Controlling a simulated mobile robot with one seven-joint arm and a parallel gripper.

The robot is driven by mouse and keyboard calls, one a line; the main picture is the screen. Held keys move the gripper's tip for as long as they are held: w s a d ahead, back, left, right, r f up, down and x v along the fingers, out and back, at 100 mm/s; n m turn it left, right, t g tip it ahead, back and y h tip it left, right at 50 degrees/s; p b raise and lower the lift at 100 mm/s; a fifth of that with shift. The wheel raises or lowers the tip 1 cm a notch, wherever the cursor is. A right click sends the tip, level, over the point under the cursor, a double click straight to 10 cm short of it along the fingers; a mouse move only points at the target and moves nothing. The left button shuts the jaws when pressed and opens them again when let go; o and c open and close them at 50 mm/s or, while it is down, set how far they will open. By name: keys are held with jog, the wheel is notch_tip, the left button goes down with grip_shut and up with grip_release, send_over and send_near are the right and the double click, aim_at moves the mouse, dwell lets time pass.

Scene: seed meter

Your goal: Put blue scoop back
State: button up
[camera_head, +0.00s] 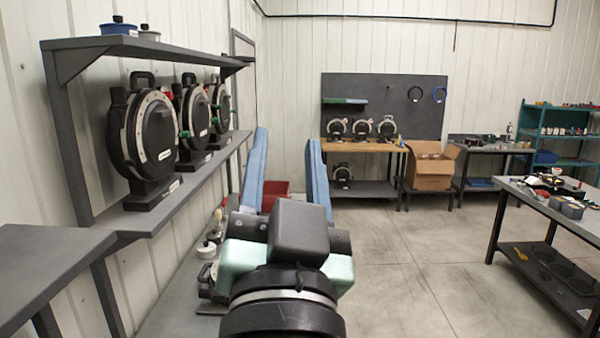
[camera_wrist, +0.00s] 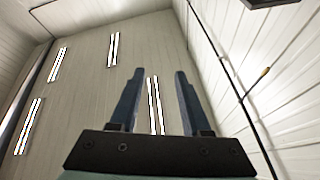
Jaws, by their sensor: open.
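I cannot make out a blue scoop for certain in either view. My gripper (camera_head: 288,140) is raised in front of me in the head view, its two blue fingers spread wide apart with nothing between them. In the wrist view my gripper (camera_wrist: 159,74) is also open and empty, facing the ceiling and its light strips. A blue round container with a black knob (camera_head: 120,27) stands on the upper left shelf. Small items (camera_head: 560,188) on the right table are too small to tell apart.
Several black round seed meters (camera_head: 155,138) stand on the left wall shelf (camera_head: 150,222). At the back are a workbench (camera_head: 365,146), a cardboard box (camera_head: 430,168) and a teal rack (camera_head: 530,125). A grey table (camera_head: 520,190) stands right. The middle floor is clear.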

jog(key=s+d+r+n+t, duration=0.1)
jog(key=s+r+n+t, duration=0.2)
jog(key=s+r, duration=0.4)
notch_tip(320, 180, up, 2)
jog(key=shift+s+r+t, duration=0.25)
jog(key=shift+s+t, duration=0.15)
jog(key=shift+t, duration=0.1)
notch_tip(320, 180, down, 8)
jog(key=b, duration=0.7)
jog(key=shift+a+b, duration=0.15)
jog(key=shift+b, duration=0.2)
